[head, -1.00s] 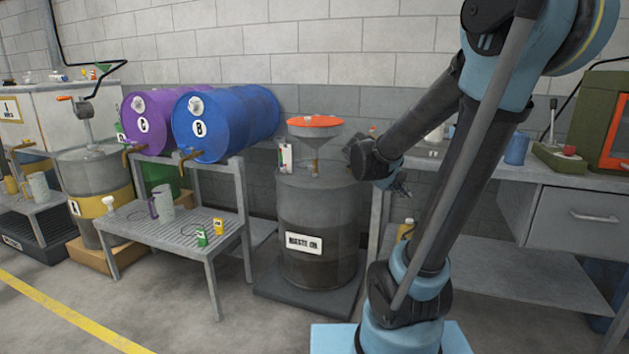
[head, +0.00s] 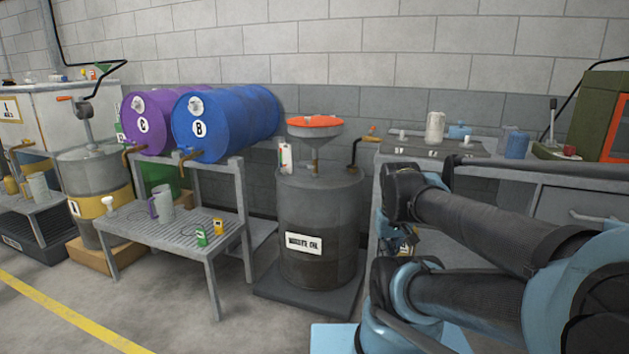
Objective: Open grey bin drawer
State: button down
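The grey drawer (head: 555,205) is under the workbench at the right of the head view, with a pale bar handle (head: 590,217) on its front. It looks shut. My arm covers its lower and right parts. My gripper (head: 402,245) hangs low at the left end of the bench, well left of the drawer and apart from it. It is small and partly hidden behind my arm, so its fingers do not show clearly.
The workbench (head: 560,172) holds a pale jug (head: 434,128), a blue cup (head: 517,145) and a green machine (head: 605,105). A waste oil drum (head: 320,220) with an orange-rimmed funnel stands left of my gripper. The floor at the front left is clear.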

aim_at(561, 206)
jog(key=z, duration=1.7)
